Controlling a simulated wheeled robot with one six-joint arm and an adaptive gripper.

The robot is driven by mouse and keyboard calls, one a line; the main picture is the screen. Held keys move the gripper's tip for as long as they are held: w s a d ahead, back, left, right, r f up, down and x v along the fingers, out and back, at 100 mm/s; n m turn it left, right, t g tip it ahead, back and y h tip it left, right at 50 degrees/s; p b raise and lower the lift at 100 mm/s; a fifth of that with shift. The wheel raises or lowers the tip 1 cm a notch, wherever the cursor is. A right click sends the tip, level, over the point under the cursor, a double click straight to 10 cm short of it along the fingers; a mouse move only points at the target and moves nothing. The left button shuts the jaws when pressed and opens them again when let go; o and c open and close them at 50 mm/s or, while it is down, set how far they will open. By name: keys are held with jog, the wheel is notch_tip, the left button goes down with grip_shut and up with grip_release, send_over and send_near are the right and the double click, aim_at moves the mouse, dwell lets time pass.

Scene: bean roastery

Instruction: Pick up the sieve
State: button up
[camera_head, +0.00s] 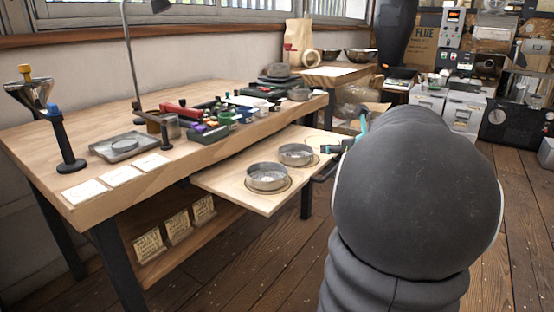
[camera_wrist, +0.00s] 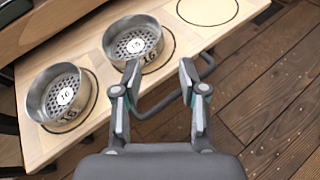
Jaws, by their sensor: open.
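Two round metal sieves with perforated bottoms stand on a pulled-out wooden board. In the head view one sieve (camera_head: 267,177) is nearer the camera and the other sieve (camera_head: 296,155) is farther back. My gripper (camera_wrist: 160,75) is open and empty, beside the board's handle edge. Its left fingertip overlaps the near rim of the top-centre sieve in the picture; contact cannot be told. In the head view my arm hides part of the gripper.
The pull-out board (camera_head: 225,182) has marked circles; one empty circle (camera_wrist: 207,8) lies at the wrist view's top right. A dark handle (camera_wrist: 165,105) runs along the board's edge between my fingers. The workbench (camera_head: 85,145) above holds tools, cups and a tray. Wooden floor (camera_wrist: 275,105) is clear at right.

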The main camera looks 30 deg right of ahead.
aim_at(308, 148)
jog(key=x, duration=1.3)
jog(key=shift+w+a+f+b, duration=0.1)
jog(key=shift+w+b, duration=0.1)
jog(key=shift+b, duration=0.1)
grip_shut()
